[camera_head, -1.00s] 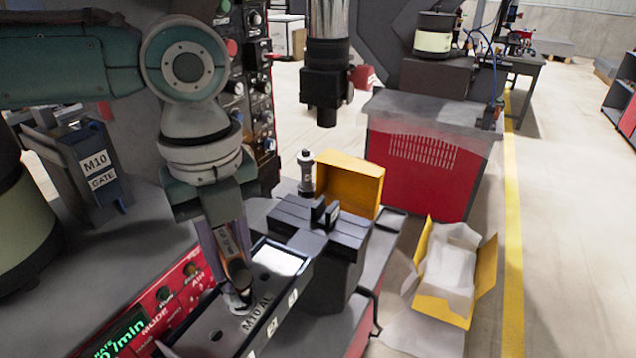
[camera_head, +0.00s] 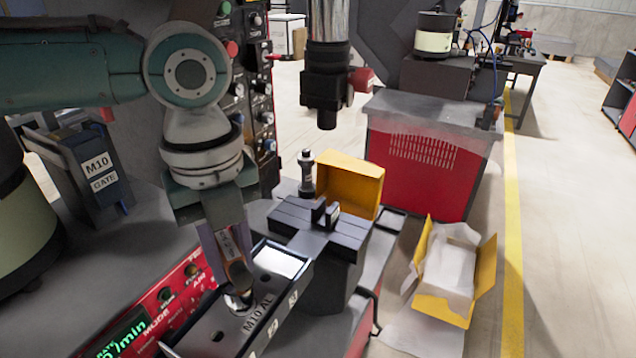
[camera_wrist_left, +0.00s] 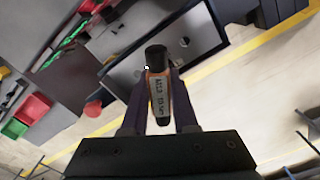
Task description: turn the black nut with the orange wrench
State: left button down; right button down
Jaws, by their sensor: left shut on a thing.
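My left gripper (camera_head: 234,258) points down over the dark tray marked M10 AL (camera_head: 206,350). It is shut on the orange wrench (camera_head: 238,277), which stands slightly tilted between the fingers. In the left wrist view the wrench (camera_wrist_left: 160,98) shows an orange body, a printed grey label and dark ends, with a finger (camera_wrist_left: 137,100) on each side. In the head view its lower end is at the tray, beside the white patch. I cannot tell whether it touches anything there. I cannot clearly make out the black nut. My right gripper is not in view.
A dark fixture block (camera_head: 340,240) with a silver, black-topped post (camera_head: 306,175) stands right of the tray. Behind it is a yellow bin (camera_head: 350,183). A chrome spindle (camera_head: 328,75) hangs above. A red control panel (camera_head: 165,315) lies left of the tray, near the M10 gate box (camera_head: 95,172).

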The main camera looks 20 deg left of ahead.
pick_arm(q)
jog(key=shift+f+b, duration=0.45)
jog(key=shift+f, duration=0.55)
dwell(1.0)
jog(key=shift+m, duration=1.1)
jog(key=shift+r+n+p, duration=0.15)
jog(key=shift+n+p, duration=0.25)
jog(key=shift+p, duration=0.2)
